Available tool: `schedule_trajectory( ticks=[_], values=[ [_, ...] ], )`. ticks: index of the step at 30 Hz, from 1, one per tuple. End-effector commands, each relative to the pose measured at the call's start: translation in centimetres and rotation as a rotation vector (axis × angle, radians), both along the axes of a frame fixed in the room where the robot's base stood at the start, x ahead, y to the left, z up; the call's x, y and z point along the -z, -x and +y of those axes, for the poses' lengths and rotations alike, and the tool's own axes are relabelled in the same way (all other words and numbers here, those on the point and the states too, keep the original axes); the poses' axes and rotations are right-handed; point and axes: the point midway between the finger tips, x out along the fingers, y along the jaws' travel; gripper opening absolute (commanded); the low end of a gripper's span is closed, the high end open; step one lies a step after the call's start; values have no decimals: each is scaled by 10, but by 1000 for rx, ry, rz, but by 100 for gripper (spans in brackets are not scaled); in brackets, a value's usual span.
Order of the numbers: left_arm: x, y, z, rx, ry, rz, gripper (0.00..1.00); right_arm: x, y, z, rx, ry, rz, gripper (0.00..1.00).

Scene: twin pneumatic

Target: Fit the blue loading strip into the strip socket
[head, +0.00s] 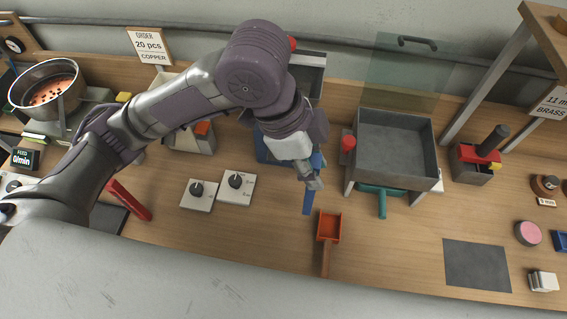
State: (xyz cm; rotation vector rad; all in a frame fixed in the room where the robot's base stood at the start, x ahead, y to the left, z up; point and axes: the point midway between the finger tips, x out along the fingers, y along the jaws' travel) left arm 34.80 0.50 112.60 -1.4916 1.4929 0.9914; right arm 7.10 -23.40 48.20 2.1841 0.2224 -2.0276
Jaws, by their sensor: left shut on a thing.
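The blue loading strip (308,202) shows as a narrow blue piece pointing down below my left gripper (313,183). The left gripper is shut on it, near the middle of the bench. My left arm reaches in from the left and passes above the bench. A blue fixture (263,150) shows partly behind the wrist, just above and left of the gripper. The arm hides much of it. I cannot make out the strip socket, or whether the strip touches anything. My right gripper is not in view.
An orange scoop (329,228) lies just right of and below the strip. A grey tray on legs (396,186) with a red knob (348,143) stands to the right. Two dial plates (237,188) lie left. Bare wood (270,235) is free in front.

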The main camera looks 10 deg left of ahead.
Motion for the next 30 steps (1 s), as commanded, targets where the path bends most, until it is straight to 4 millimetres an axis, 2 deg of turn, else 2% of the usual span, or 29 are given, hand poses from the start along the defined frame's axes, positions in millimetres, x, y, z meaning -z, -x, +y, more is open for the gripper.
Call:
schedule_trajectory(
  ticks=[1,6,12,19,26,30],
  values=[
    [7,-7,12,-11,-5,7,0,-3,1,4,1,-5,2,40],
    [30,-26,47,-11,-6,6,0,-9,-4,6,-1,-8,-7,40],
    [50,-43,74,-6,-2,4,0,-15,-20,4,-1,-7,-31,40],
    [62,-48,81,-3,-1,2,0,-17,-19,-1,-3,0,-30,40],
    [93,-47,81,-3,-2,3,0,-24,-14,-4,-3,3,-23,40],
    [96,-48,81,-3,0,-1,0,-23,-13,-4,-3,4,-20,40]
  ],
)
